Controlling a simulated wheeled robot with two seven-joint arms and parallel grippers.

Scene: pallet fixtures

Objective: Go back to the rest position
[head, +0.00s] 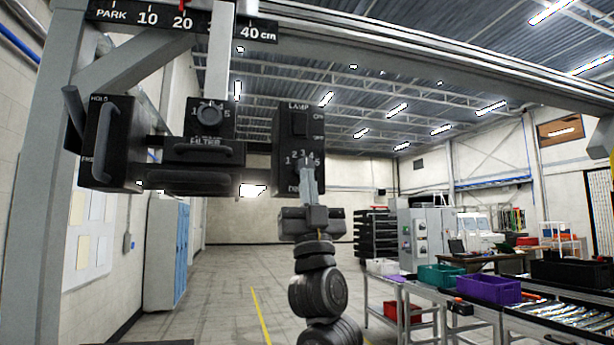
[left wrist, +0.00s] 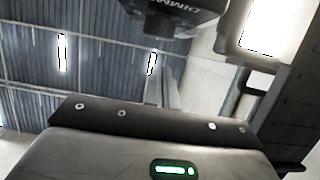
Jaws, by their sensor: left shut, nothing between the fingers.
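My left gripper (head: 308,170) points up in the middle of the head view, its fingers together and empty. Its tips overlap the lower dial of the black lamp box (head: 290,125), which hangs from the overhead fixture; I cannot tell whether they touch it. The lamp box has a switch marked ON and OFF above a numbered dial. In the left wrist view the closed fingers (left wrist: 163,88) reach up towards a dark box with DIMMER lettering (left wrist: 170,12). My right gripper is in neither view.
A black box with a FILTER drawer (head: 200,150) and a handled box marked HOLD (head: 112,145) hang left of the lamp box. A grey frame post (head: 45,200) stands at left. Benches with a teal bin (head: 440,275) and a purple bin (head: 488,289) stand at right. The floor between is clear.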

